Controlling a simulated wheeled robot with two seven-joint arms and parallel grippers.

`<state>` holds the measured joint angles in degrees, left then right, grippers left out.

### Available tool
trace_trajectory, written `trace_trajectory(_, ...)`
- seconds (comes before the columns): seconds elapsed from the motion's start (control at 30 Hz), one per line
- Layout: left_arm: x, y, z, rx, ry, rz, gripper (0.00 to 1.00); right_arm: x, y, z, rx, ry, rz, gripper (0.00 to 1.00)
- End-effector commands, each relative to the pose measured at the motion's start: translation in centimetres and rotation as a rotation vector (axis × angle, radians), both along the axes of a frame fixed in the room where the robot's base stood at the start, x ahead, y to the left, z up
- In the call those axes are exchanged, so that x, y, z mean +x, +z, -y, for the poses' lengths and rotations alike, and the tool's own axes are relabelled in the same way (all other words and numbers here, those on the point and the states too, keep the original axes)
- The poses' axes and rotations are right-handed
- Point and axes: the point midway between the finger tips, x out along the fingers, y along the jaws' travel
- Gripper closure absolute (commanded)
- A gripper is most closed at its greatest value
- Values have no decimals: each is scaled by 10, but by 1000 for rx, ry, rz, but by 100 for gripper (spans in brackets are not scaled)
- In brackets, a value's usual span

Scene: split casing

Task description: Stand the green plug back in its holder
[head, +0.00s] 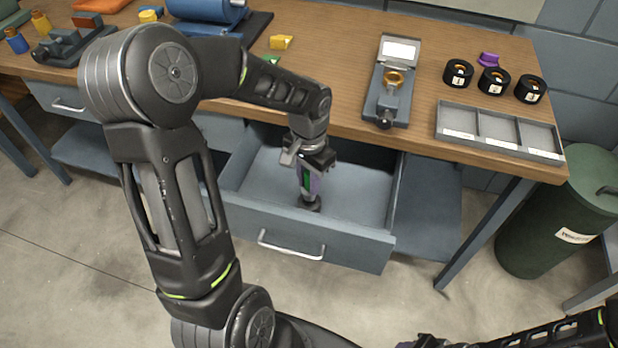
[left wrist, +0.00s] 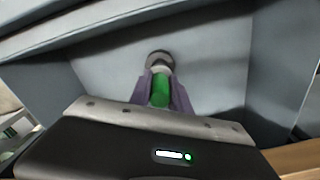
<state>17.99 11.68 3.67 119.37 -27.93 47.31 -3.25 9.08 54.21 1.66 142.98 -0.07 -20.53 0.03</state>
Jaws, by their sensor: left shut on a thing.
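My left gripper (head: 309,190) reaches down into the open drawer (head: 345,190) and points at its floor. Its purple fingers are shut on the green plug (head: 306,181), which also shows in the left wrist view (left wrist: 160,90) between them. A small dark round holder (head: 310,204) is on the drawer floor just below the fingertips; in the left wrist view (left wrist: 159,57) it lies right beyond the plug's end. I cannot tell whether the plug touches it or is inside it. My right gripper (head: 428,341) is partly cut off at the bottom edge.
Drawer walls stand close around my left gripper, and the wooden tabletop (head: 330,60) overhangs behind it. On the table are a grey device (head: 391,80), black round parts (head: 458,74) and a grey divided tray (head: 500,135). A green bin (head: 555,215) stands at the right.

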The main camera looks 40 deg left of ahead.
Motion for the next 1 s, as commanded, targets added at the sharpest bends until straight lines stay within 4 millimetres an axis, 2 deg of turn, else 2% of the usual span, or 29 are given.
trace_trajectory(0.03, 0, -6, 0, 0, 0, 1, 100, 0, -5, 0, 0, 0, 0, 64)
trace_trajectory(0.2, 0, -11, 0, 0, 0, 1, 100, 0, -9, 0, 0, 0, 0, 64)
trace_trajectory(1.0, 0, -11, 0, 0, -1, 1, 100, 0, -9, 0, 0, 0, 0, 64)
